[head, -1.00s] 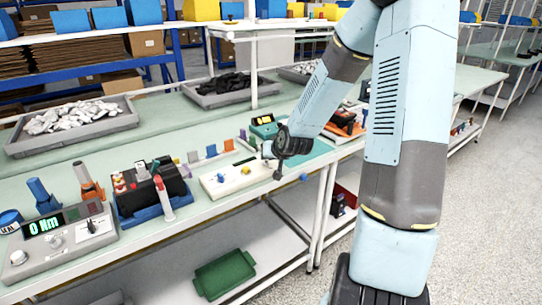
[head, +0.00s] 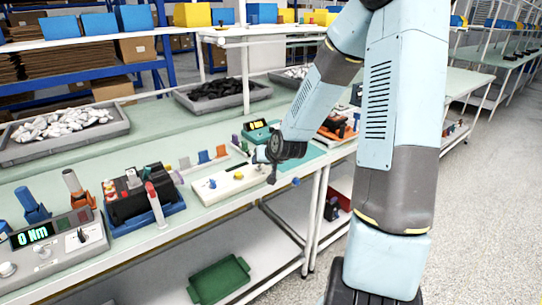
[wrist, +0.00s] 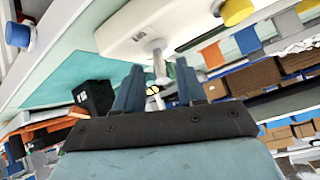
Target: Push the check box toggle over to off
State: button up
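The check box, a white flat box (head: 215,191) with a blue and a yellow knob, lies on the bench in the head view. My gripper (head: 260,158) is at its far right end and, with my wrist, hides part of it. In the wrist view the white box (wrist: 125,30) is at the top. A pale toggle lever (wrist: 158,62) stands out from it, in line with the gap between my fingertips (wrist: 158,72). The fingers are apart, with no object clamped between them. I cannot tell whether a finger touches the lever.
A black battery-like unit (head: 127,206) in a blue tray and a grey meter (head: 60,247) reading 0 Nm stand to the left. A small green device (head: 258,133) stands behind my gripper. Coloured upright pieces (head: 203,157) line the box's back. Parts trays stand farther back.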

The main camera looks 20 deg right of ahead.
jog(key=v, duration=1.2)
jog(key=shift+s+r, duration=0.2)
dwell(0.5)
jog(key=shift+s, duration=0.1)
dwell(0.3)
jog(key=shift+d, duration=0.1)
dwell(0.5)
jog(key=s+d+r+g+h, duration=0.2)
jog(key=s+r+h, duration=0.4)
jog(key=s+r, duration=0.4)
jog(key=s+a+r+g+y, duration=0.1)
jog(key=s+a+r+y, duration=0.1)
jog(key=s, duration=0.5)
jog(key=s+a+r+n+g+y, duration=0.1)
jog(key=s+a+r+y, duration=0.1)
jog(key=s, duration=0.5)
jog(key=shift+r, duration=0.75)
